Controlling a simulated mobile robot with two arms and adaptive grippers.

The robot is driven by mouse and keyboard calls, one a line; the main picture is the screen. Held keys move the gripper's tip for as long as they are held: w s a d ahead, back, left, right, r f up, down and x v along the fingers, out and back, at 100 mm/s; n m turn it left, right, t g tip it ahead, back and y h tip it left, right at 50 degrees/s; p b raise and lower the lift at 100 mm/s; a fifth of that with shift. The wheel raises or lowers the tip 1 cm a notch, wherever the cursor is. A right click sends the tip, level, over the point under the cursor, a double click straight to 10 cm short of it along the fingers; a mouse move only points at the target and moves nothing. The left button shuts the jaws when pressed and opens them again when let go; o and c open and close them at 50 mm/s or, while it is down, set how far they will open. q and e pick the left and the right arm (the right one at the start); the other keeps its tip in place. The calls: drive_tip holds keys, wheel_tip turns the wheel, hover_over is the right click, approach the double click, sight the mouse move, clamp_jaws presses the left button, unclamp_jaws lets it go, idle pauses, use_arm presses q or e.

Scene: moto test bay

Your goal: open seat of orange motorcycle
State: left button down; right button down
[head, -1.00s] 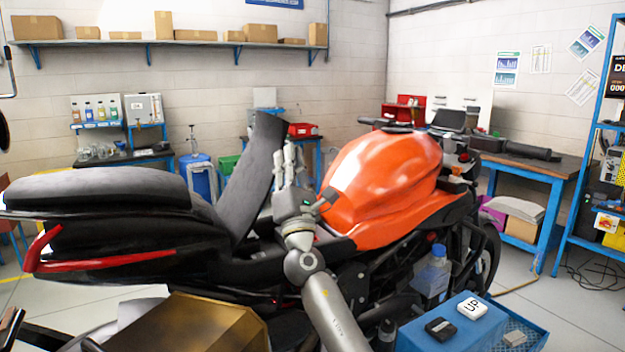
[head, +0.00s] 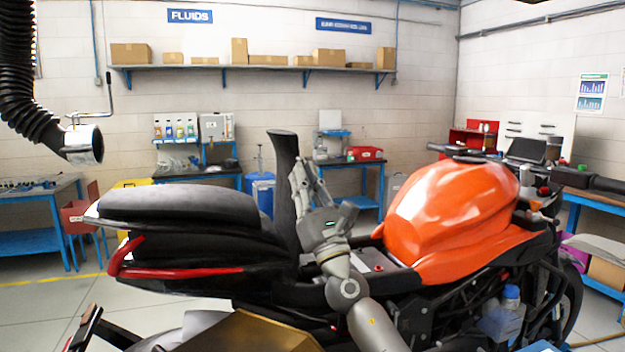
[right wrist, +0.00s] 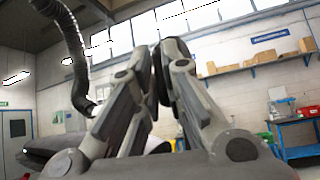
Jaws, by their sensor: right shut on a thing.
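The orange motorcycle (head: 455,215) stands side-on in the head view, with its tank to the right and its black tail (head: 180,210) to the left. Its black seat (head: 283,165) is raised and stands nearly upright between the tail and the tank. The bay under it, in front of the tank, is partly uncovered. My right gripper (head: 300,178) is at the right side of the raised seat, shut on it. The right wrist view shows the fingers (right wrist: 162,62) close together with a dark edge between them. My left gripper is not in view.
A black hose with a metal nozzle (head: 84,146) hangs at the upper left. A blue bench (head: 40,240) stands at the far left, and a blue worktable (head: 597,212) stands at the right. A shelf with boxes (head: 250,68) runs along the back wall.

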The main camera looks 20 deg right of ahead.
drive_tip(key=shift+s+r, duration=0.1)
drive_tip(key=shift+r, duration=0.2)
drive_tip(key=c, duration=1.9)
unclamp_jaws()
drive_tip(key=o, duration=0.3)
drive_tip(key=shift+a+f, duration=0.15)
drive_tip(key=shift+a, duration=0.25)
drive_tip(key=shift+o, duration=0.2)
drive_tip(key=v, duration=1.2)
drive_tip(key=shift+d, duration=0.15)
